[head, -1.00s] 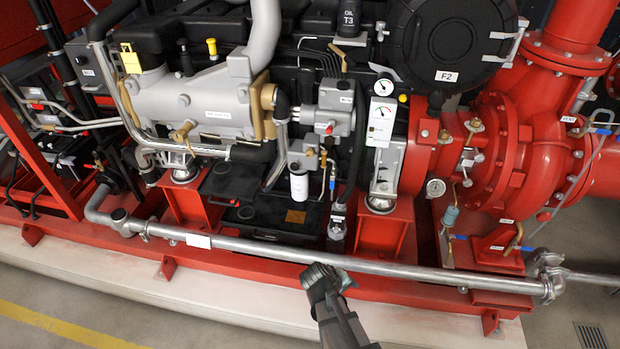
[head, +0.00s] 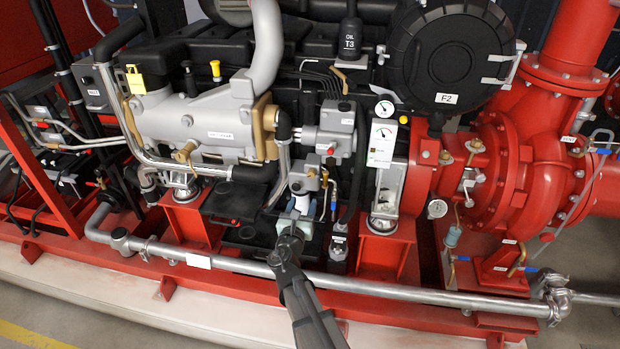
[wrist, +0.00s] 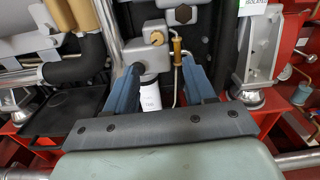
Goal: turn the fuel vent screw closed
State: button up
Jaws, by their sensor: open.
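A small brass screw (wrist: 156,38) sits on the front of a grey filter head (wrist: 150,58) in the wrist view; it looks like the fuel vent screw, though no label on it is readable. In the head view the screw (head: 311,172) is a small brass spot on the grey head (head: 300,184). A white filter canister (wrist: 151,97) hangs below the head. My gripper (wrist: 161,66) is open with nothing held, its blue fingers either side of the canister in the picture. In the head view my gripper (head: 300,208) is low in front of the filter, below the screw.
A brass-sleeved thin pipe (wrist: 178,46) stands just right of the screw, near the right finger. A black hose end (wrist: 75,68) is at the left. A long grey pipe (head: 400,290) crosses the front, with my arm reaching over it. A white label plate (head: 382,142) is farther right.

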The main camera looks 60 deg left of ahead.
aim_at(311, 175)
jog(key=w+a+n, duration=0.1)
jog(key=w+a, duration=0.3)
jog(key=a, duration=0.1)
jog(key=w+a+n, duration=0.1)
jog(key=w+a, duration=0.4)
jog(key=shift+w+f, duration=0.15)
jog(key=shift+w, duration=0.1)
dwell(0.3)
jog(key=shift+c, duration=0.5)
grip_shut()
